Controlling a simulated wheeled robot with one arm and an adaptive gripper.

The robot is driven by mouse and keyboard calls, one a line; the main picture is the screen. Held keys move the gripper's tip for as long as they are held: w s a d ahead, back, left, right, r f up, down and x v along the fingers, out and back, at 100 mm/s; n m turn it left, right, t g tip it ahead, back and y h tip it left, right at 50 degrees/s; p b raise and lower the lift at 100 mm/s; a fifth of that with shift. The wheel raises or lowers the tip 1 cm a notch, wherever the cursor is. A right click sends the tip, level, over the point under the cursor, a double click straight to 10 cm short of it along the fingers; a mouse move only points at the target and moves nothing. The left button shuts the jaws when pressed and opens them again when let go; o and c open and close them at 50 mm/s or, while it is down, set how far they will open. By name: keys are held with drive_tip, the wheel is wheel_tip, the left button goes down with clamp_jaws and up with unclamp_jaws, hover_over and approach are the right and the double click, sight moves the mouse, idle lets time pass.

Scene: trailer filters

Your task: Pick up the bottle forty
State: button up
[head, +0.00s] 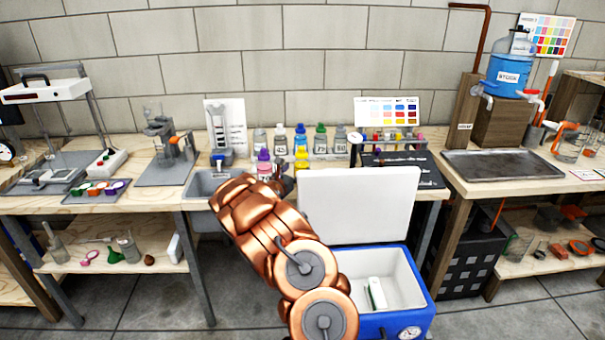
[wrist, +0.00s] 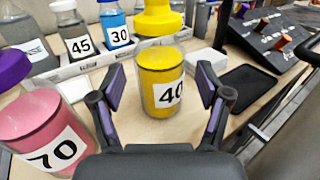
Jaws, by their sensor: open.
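The bottle forty (wrist: 158,98) stands upright on the wooden bench top in the wrist view. It is clear with yellow contents, a yellow cap and a white label reading 40. My gripper (wrist: 158,90) is open, with one dark finger on each side of the bottle and a gap showing at both sides. In the head view a yellow-capped bottle (head: 299,160) stands near the front of the bench. My copper arm (head: 270,235) reaches toward the bench there and my gripper's fingers are hard to make out.
Bottle seventy (wrist: 42,130), pink, stands close to my left finger. Behind is a white rack (wrist: 75,75) with bottles 45 (wrist: 77,45) and 30 (wrist: 117,38). A dark panel with knobs (wrist: 275,40) lies to the right. An open blue cooler (head: 415,295) stands below the bench front.

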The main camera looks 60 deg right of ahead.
sight(298, 168)
drive_tip(key=shift+d, duration=0.75)
drive_tip(key=shift+w+d+r+p, duration=0.15)
drive_tip(key=shift+d+p, duration=0.35)
drive_tip(key=shift+d, duration=0.25)
drive_tip(key=shift+w+d+p, duration=0.15)
drive_tip(key=shift+d+p, duration=0.15)
drive_tip(key=shift+d, duration=0.65)
drive_tip(key=shift+w+d+p, duration=0.1)
drive_tip(key=shift+d+p, duration=0.15)
drive_tip(key=shift+d, duration=0.7)
clamp_jaws()
